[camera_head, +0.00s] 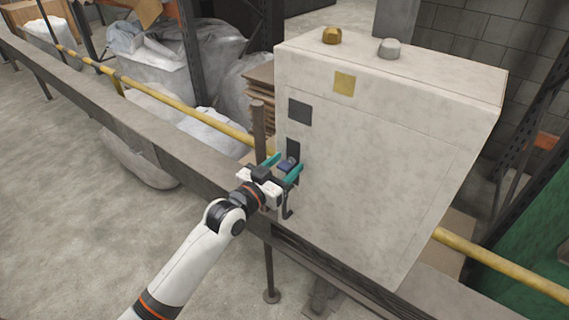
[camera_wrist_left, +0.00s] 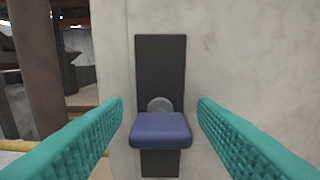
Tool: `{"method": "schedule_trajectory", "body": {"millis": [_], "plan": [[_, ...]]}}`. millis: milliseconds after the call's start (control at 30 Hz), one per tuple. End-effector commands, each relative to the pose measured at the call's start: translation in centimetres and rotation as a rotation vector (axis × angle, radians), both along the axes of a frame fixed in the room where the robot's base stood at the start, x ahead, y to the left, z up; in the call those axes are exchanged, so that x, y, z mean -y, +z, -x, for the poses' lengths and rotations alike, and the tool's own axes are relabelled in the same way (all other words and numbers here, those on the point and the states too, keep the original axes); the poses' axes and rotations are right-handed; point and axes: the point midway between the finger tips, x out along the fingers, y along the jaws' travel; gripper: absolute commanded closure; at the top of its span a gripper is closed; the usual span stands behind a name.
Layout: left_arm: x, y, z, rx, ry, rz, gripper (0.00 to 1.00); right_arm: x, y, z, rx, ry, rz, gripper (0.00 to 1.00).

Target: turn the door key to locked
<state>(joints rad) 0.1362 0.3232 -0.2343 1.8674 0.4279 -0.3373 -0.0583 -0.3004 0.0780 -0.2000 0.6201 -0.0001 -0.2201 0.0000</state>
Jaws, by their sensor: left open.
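The door key has a dark blue, flat bow (camera_wrist_left: 160,130) that sticks out from a round grey lock cylinder (camera_wrist_left: 159,104) on a dark vertical plate (camera_wrist_left: 160,68). In the wrist view the bow lies flat, wider than it is tall. The key (camera_head: 287,165) also shows small in the head view, on the left side of the pale cabinet's door (camera_head: 370,175). My left gripper (camera_head: 283,165) is open, with one teal finger on either side of the key. Clear gaps show between the fingers and the bow in the wrist view. My right gripper is in neither view.
The cabinet stands on a long grey beam (camera_head: 150,140), with a yellow pipe (camera_head: 215,122) behind it. A brown post (camera_head: 259,130) rises close to my left gripper. The floor in front is clear.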

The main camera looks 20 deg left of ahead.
Motion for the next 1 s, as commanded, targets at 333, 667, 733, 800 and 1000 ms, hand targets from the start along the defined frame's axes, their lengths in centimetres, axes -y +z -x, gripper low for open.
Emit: {"method": "schedule_trajectory", "body": {"millis": [333, 667, 733, 800, 1000], "plan": [[0.13, -0.05, -0.34, -0.001, 0.0, 0.0, 0.49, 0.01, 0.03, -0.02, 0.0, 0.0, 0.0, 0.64], [0.12, -0.04, -0.32, -0.001, 0.0, 0.0, 0.92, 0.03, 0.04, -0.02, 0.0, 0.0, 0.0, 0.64], [0.12, -0.02, -0.32, -0.002, 0.0, 0.003, 0.92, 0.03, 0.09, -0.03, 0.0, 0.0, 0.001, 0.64], [0.11, 0.01, -0.32, -0.005, 0.0, 0.012, 0.92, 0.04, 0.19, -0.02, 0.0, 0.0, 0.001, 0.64], [0.09, 0.14, -0.35, -0.03, 0.0, 0.079, 0.92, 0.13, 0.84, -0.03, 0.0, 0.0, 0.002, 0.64]]}}
